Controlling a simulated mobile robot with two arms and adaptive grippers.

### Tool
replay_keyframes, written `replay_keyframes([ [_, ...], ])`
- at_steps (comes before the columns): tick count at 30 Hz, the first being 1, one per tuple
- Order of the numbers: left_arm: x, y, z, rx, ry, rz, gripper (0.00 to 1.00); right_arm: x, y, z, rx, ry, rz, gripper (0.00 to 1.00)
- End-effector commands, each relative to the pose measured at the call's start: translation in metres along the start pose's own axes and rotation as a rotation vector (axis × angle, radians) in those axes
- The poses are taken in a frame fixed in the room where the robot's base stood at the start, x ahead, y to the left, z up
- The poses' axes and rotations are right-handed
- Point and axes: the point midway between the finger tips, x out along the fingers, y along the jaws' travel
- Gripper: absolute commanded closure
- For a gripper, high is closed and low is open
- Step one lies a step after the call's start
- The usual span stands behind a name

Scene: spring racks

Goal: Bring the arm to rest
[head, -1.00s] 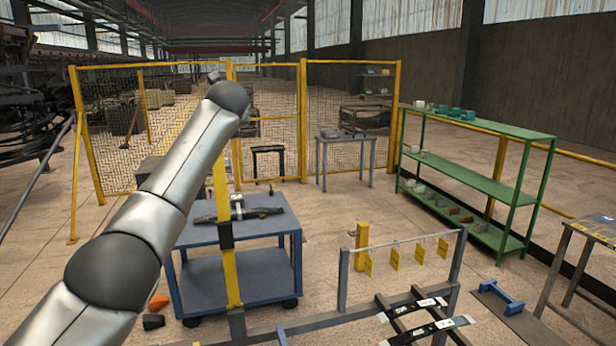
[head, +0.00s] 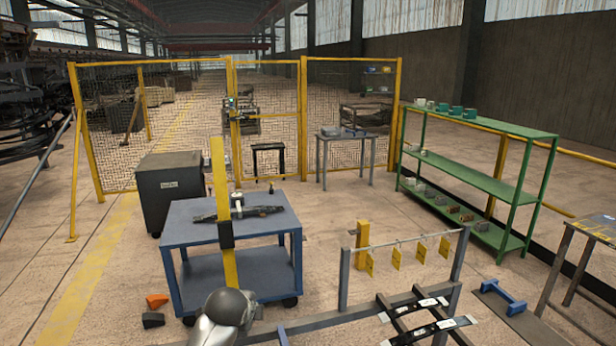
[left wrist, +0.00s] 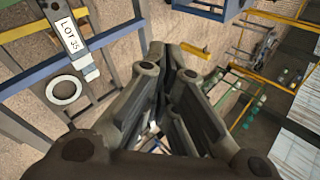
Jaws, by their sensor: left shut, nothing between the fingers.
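Part of my left arm (head: 228,312) shows at the bottom of the head view, in front of the blue cart; its gripper is outside that view. In the left wrist view my left gripper (left wrist: 172,75) is shut and empty, its fingers together. Beside it on the left are a dark strip with a "LOT 35" label (left wrist: 71,36) and a white ring (left wrist: 64,90). My right arm and gripper are not in view.
A blue cart (head: 215,234) carries a dark spring part (head: 240,212). A rack with yellow tags (head: 393,258) and dark strips (head: 440,328) stands at front right. A green shelf (head: 470,176) stands at right. A yellow post (head: 221,190) rises before the cart.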

Motion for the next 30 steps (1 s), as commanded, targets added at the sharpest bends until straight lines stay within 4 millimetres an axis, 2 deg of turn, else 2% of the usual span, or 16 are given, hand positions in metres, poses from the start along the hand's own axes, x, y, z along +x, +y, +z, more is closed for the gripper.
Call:
replay_keyframes([
  [1, 0.000, 0.034, -0.001, -0.084, 0.011, 0.034, 1.00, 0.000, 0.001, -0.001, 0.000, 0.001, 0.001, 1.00],
  [5, -0.012, 0.109, -0.001, -0.319, 0.019, 0.110, 1.00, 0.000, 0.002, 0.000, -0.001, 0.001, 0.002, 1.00],
  [8, -0.028, 0.163, 0.001, -0.499, 0.010, 0.169, 1.00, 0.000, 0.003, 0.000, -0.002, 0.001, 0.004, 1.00],
  [12, -0.060, 0.234, 0.006, -0.749, -0.026, 0.248, 1.00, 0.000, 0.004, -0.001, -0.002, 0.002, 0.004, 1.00],
  [15, -0.090, 0.279, 0.011, -0.920, -0.066, 0.299, 1.00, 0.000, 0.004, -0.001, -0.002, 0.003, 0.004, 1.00],
  [18, -0.117, 0.312, 0.015, -1.061, -0.109, 0.336, 1.00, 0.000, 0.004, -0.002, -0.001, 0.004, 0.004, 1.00],
  [21, -0.139, 0.335, 0.019, -1.168, -0.146, 0.362, 1.00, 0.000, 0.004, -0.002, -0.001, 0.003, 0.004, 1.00],
  [30, -0.193, 0.379, 0.027, -1.391, -0.242, 0.410, 1.00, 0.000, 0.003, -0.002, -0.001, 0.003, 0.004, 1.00],
])
